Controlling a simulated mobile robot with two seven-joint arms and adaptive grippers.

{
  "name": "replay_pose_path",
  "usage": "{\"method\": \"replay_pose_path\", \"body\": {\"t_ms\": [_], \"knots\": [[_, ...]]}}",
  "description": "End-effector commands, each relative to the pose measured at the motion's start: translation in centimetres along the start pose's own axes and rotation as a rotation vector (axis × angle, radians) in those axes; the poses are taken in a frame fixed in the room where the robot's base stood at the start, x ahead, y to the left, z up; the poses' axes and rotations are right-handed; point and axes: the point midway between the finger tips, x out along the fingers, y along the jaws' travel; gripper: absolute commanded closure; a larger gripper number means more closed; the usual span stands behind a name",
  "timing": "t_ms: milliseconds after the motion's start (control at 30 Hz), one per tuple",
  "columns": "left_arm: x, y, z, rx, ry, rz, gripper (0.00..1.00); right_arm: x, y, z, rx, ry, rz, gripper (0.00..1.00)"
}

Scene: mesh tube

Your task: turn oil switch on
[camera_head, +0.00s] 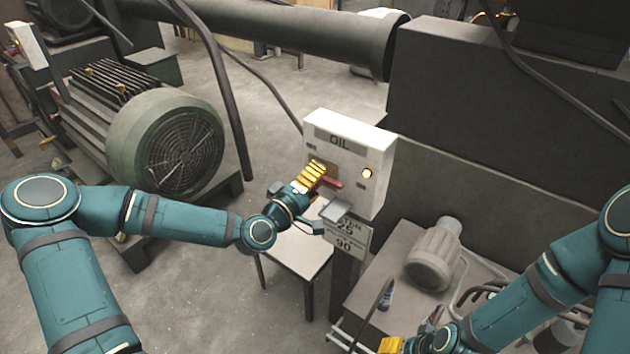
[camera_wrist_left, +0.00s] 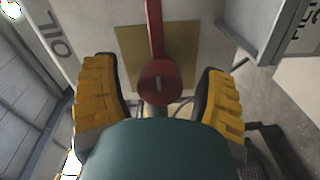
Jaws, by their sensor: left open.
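The white oil switch box (camera_head: 350,150), marked OIL, stands on a post in the middle of the head view, with a lit lamp on its face. Its red switch handle (camera_head: 331,182) sticks out beside my left gripper (camera_head: 316,177). In the left wrist view the red handle (camera_wrist_left: 157,75) lies between the two yellow fingers of my left gripper (camera_wrist_left: 158,98), with a gap on each side. The left gripper is open. My right gripper (camera_head: 390,345) shows only in part at the bottom edge, away from the box.
A grey plate (camera_head: 335,210) juts out below the handle, above a number sign (camera_head: 346,240). A small table (camera_head: 298,250) stands below my left gripper. A motor (camera_head: 433,255) sits right of the post. A large green motor (camera_head: 165,145) stands at left.

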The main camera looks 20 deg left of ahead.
Motion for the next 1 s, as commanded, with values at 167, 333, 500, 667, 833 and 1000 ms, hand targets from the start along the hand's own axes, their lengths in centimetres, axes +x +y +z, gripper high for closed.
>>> {"method": "replay_pose_path", "body": {"t_ms": [167, 333, 500, 667, 833, 1000], "knots": [[-1.9, -0.1, -0.1, 0.002, 0.002, -0.002, 0.28, 0.0, 0.0, 0.0, 0.000, 0.000, 0.000, 0.41], [-4.7, -0.1, -0.1, 0.001, 0.001, -0.002, 0.28, 0.0, 0.0, 0.0, 0.000, 0.000, 0.000, 0.41], [-6.7, 0.0, -0.1, 0.001, 0.001, 0.000, 0.28, 0.0, 0.0, 0.0, 0.000, 0.000, 0.000, 0.41], [-7.4, 0.1, 0.0, 0.001, 0.000, 0.002, 0.28, 0.0, 0.0, 0.0, 0.000, 0.000, 0.000, 0.41], [-7.4, 0.1, 0.0, 0.001, -0.001, 0.002, 0.28, 0.0, 0.0, 0.0, 0.000, 0.000, 0.000, 0.41], [-7.4, 0.1, 0.0, 0.001, -0.001, 0.001, 0.28, 0.0, 0.0, 0.0, 0.000, 0.000, 0.000, 0.41]]}}
